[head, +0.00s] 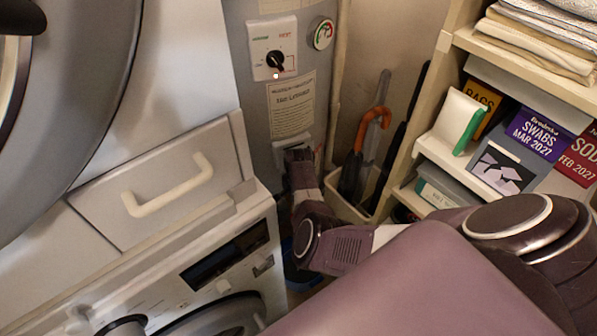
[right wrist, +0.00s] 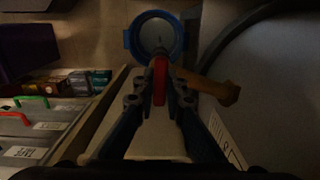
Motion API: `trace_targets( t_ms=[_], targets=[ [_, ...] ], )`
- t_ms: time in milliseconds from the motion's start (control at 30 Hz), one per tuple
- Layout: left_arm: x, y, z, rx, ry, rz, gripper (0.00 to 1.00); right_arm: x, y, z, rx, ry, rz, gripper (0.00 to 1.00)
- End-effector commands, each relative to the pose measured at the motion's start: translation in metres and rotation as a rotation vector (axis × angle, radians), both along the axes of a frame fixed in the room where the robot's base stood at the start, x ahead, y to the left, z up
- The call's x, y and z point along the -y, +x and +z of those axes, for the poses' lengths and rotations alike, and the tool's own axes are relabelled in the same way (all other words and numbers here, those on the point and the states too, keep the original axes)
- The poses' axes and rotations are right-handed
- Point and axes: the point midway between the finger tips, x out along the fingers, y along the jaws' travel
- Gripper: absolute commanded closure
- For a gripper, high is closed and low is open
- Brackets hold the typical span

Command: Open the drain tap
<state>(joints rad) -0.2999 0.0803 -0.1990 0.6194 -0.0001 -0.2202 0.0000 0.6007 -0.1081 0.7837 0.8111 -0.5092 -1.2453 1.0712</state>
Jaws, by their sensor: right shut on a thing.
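The drain tap shows in the right wrist view, with a red lever (right wrist: 159,72) and a brass-coloured body (right wrist: 212,87) reaching out to the right. My right gripper (right wrist: 160,88) is shut on the red lever, with a finger on each side of it. In the head view my right arm reaches down to the foot of the grey tank (head: 232,28); the tap and fingertips cannot be made out there. A round blue-rimmed bucket (right wrist: 129,40) lies beyond the tap in the wrist view. My left gripper is not in view.
Stacked machines with a white drawer handle (head: 168,186) stand on the left. An umbrella stand (head: 342,206) holds an orange-handled umbrella (head: 372,117) right of the tank. Shelves (head: 520,65) with towels and boxes stand on the right. The arm's gap is narrow.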

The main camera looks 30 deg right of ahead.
Motion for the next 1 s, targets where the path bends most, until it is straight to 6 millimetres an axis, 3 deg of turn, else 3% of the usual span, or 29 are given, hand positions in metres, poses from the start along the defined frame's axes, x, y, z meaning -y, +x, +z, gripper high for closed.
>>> trace_targets(
  t_ms=[500, 1000],
  targets=[
    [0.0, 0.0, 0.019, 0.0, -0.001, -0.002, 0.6, 0.001, 0.0, 0.001, -0.003, -0.002, 0.424, 1.0],
    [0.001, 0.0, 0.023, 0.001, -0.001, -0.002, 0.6, 0.001, 0.001, 0.0, -0.001, -0.002, 0.577, 1.0]
  ],
)
